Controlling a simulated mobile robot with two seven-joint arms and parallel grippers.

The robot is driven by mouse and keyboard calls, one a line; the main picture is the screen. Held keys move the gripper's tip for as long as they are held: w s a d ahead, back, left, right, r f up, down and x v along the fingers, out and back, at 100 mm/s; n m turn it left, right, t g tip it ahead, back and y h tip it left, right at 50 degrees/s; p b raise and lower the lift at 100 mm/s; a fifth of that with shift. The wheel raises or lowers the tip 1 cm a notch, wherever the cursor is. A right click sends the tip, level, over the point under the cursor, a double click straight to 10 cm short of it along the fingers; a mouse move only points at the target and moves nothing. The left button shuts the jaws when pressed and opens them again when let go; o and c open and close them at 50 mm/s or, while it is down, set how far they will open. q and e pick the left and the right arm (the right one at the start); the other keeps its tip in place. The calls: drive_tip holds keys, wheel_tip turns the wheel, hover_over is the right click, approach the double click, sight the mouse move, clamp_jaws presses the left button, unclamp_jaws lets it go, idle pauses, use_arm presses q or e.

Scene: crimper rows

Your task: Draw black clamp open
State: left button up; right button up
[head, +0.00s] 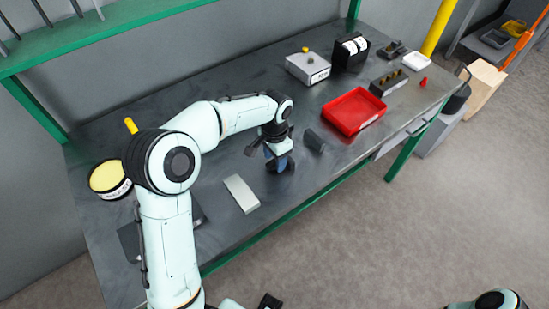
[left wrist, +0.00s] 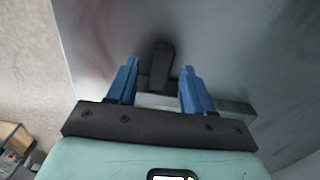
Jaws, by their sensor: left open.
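My left gripper (head: 280,161) is low over the workbench near its front edge, with its blue fingers pointing down. In the left wrist view the two blue fingers (left wrist: 158,88) stand wide apart. A black, upright-looking piece, which I take for the black clamp (left wrist: 160,62), shows in the gap between them. I cannot tell whether either finger touches it. In the head view the gripper mostly hides that spot.
A dark grey block (head: 314,140) lies just right of the gripper, and a pale flat block (head: 241,194) to its left. A red tray (head: 353,111) stands further right on the workbench (head: 150,110). A yellow-topped tin (head: 108,177) is at the left.

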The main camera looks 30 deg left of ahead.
use_arm(q)
wheel_tip(320, 180, up, 13)
drive_tip(key=p, duration=0.1)
drive_tip(key=shift+f+p, duration=0.15)
drive_tip(key=shift+p, duration=0.2)
use_arm(e)
drive_tip(key=shift+w+r, duration=0.3)
drive_tip(key=shift+r, duration=0.25)
drive_tip(key=shift+w+r, duration=0.3)
drive_tip(key=shift+r, duration=0.25)
